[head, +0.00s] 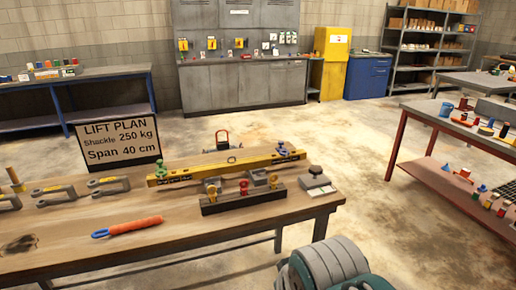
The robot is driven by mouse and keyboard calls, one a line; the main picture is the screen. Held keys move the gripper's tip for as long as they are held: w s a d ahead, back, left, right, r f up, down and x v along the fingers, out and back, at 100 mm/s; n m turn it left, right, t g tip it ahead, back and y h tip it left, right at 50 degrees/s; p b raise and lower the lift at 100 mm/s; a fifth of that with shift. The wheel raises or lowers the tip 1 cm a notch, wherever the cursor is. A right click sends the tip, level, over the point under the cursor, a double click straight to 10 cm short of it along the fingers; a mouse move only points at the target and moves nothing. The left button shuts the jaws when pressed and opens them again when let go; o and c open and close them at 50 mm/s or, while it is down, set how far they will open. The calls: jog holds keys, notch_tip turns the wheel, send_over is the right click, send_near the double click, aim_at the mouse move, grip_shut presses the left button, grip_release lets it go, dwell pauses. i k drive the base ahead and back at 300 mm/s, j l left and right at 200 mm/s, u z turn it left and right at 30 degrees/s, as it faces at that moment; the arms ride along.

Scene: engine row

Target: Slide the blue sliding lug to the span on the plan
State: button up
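A black lift plan sign (118,140) stands at the back left of the wooden bench and reads "Shackle 250 kg, Span 40 cm". A yellow beam (213,169) lies across the bench, with dark marks along its face and a ring on top near its middle. Small fittings sit near both ends of the beam. My gripper is not in view; a rounded grey and teal part at the bottom looks like my own arm.
A dark rack (243,202) with red and yellow pins stands in front of the beam. Grey shackles (108,185) and an orange sling with a blue loop (129,227) lie to the left. A grey block (315,177) sits at the right end. The bench's front is mostly clear.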

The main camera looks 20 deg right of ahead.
aim_at(282, 150)
jog(key=i+l, duration=0.2)
jog(key=l, duration=0.15)
jog(key=i+l, duration=0.15)
jog(key=l, duration=0.15)
jog(key=i+l, duration=0.2)
jog(key=l, duration=0.15)
jog(key=i+l, duration=0.15)
jog(key=l, duration=0.15)
jog(key=i+l, duration=0.2)
jog(key=i, duration=0.3)
jog(key=i+l, duration=0.15)
jog(key=i, duration=0.35)
